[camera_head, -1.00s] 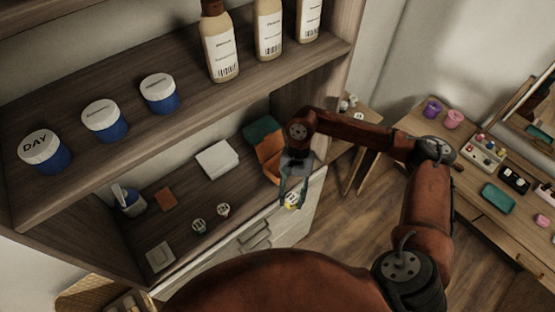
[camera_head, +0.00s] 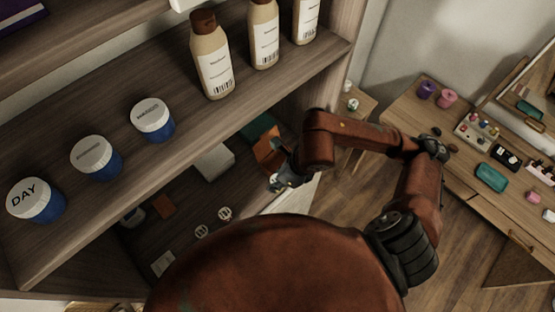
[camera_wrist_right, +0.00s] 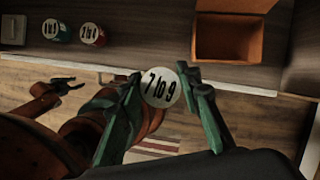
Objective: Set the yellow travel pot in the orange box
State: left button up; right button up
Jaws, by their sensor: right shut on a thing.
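The pot's body is hidden below the lid in the wrist view. In the head view the right gripper (camera_head: 277,181) is small and dark, in front of the shelf's right end. The open orange box (camera_head: 268,152) stands on the lower shelf just behind it. In the wrist view the orange box (camera_wrist_right: 228,40) is at the top, right of and apart from the held pot, and looks empty. My left gripper (camera_wrist_right: 62,83) shows at the left of the wrist view.
Two small pots (camera_wrist_right: 50,28) (camera_wrist_right: 89,33) with white lids stand on the lower shelf (camera_wrist_right: 140,55), left of the box. A white box (camera_head: 214,161) lies further back. The upper shelf (camera_head: 185,110) with jars and bottles overhangs the lower one.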

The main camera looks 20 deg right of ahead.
jog(key=shift+w+r+m, duration=0.1)
jog(key=shift+w+m, duration=0.2)
jog(key=shift+m, duration=0.1)
jog(key=w+d+f+p, duration=0.2)
jog(key=w+d+f, duration=0.25)
jog(key=w, duration=0.35)
send_near(275, 163)
jog(key=shift+w+a+f+p, duration=0.15)
jog(key=shift+a+p, duration=0.05)
jog(key=shift+a, duration=0.25)
jog(key=shift+w+a+f+p, duration=0.15)
jog(key=shift+a, duration=0.3)
jog(key=shift+w+d+f, duration=0.1)
jog(key=shift+w+f, duration=0.2)
jog(key=shift+f, duration=0.1)
notch_tip(275, 163, down, 3)
jog(key=shift+r+p, duration=0.1)
jog(key=shift+p, duration=0.6)
jog(key=shift+f, duration=0.25)
jog(key=shift+w+f, duration=0.1)
jog(key=o, duration=0.9)
jog(key=shift+o, duration=0.2)
